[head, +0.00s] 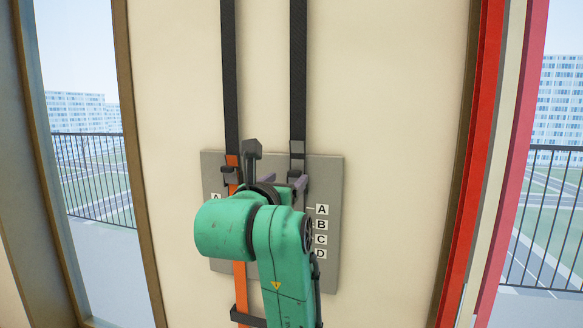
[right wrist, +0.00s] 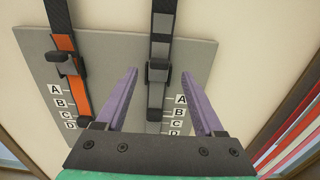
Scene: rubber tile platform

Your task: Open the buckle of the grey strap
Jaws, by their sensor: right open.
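The grey strap (head: 298,80) hangs down the wall onto a grey board, the right one of two straps; it also shows in the right wrist view (right wrist: 162,50). Its dark buckle (right wrist: 158,72) looks closed, with a dark tail running down below it. In the head view the buckle (head: 296,167) shows just above my fingers. My right gripper (head: 284,182) is open and empty. In the right wrist view its purple fingers (right wrist: 160,74) stand on either side of the buckle, with gaps to both. I cannot tell how far they are from the board. My left gripper is not in view.
An orange strap (right wrist: 75,90) with its own buckle (right wrist: 68,63) runs parallel on the left. The grey board (head: 330,185) carries letters A to D beside the straps. My arm hides the board's middle. Red upright strips (head: 478,150) stand at the right.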

